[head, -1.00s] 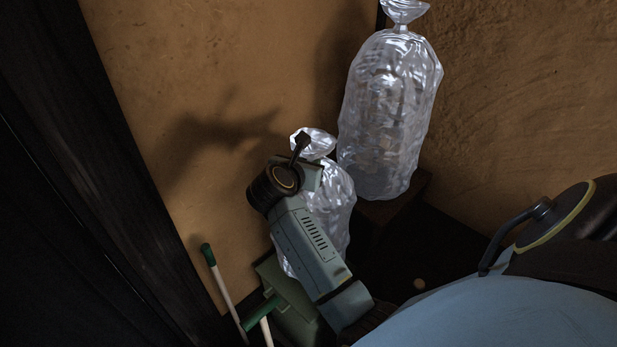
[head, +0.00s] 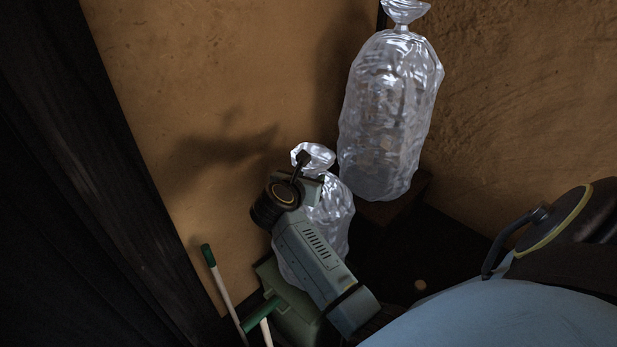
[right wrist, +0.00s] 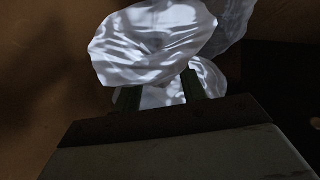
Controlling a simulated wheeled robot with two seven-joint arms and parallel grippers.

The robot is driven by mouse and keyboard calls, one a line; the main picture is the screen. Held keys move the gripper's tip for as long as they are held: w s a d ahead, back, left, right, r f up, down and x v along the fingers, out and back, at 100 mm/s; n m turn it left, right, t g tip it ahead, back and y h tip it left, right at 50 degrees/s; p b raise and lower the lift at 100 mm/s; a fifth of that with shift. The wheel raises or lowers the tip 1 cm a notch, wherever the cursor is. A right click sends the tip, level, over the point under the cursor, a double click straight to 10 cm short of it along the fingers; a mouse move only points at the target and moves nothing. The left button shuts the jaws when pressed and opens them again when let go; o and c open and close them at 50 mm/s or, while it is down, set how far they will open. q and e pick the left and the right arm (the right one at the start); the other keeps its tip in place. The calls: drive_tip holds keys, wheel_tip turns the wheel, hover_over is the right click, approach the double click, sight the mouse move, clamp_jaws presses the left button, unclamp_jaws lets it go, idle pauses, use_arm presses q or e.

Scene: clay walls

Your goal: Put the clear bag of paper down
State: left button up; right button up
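A clear, shiny bag (head: 333,215) with a knotted neck hangs behind my right arm in the head view. My right gripper (head: 304,158) is at its neck, below the puffed top. In the right wrist view, the bag's gathered top (right wrist: 155,40) fills the space above my two dark fingers (right wrist: 160,92), with bag film between them. The gripper looks shut on it. My arm hides much of the bag's lower left side, and its base is hard to see. What is inside cannot be told. My left gripper is out of view.
A larger clear bag (head: 388,115) stands upright on a dark block (head: 408,198), right beside the held one. A green dustpan (head: 292,312) and a green-tipped pale handle (head: 216,275) are below left. Clay walls (head: 200,80) close the corner; dark floor (head: 440,255) shows at right.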

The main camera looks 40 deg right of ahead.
drive_tip(key=shift+r, duration=0.1)
drive_tip(key=shift+a+r, duration=0.15)
drive_tip(key=v, duration=1.1)
drive_tip(key=shift+s+a, duration=0.25)
drive_tip(key=shift+a, duration=0.05)
